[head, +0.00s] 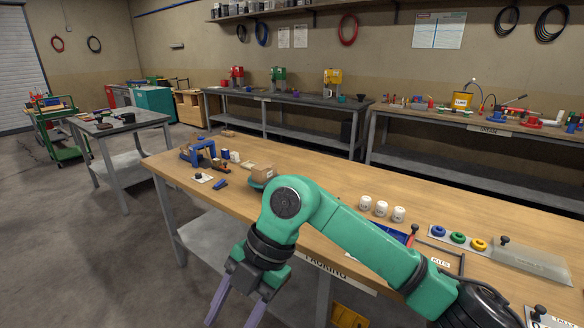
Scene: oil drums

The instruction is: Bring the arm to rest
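My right arm (345,232), green with dark joints, comes in from the lower right and reaches over the packing bench (340,205). It bends down at the elbow in front of the bench's near edge. My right gripper (233,312) hangs at the bottom of the head view, pointing down over the floor. Its two purple fingers are apart with nothing seen between them; their tips run close to the lower frame edge. My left gripper is not in view.
The arm hides part of the bench. Grey floor (90,260) is open at left.

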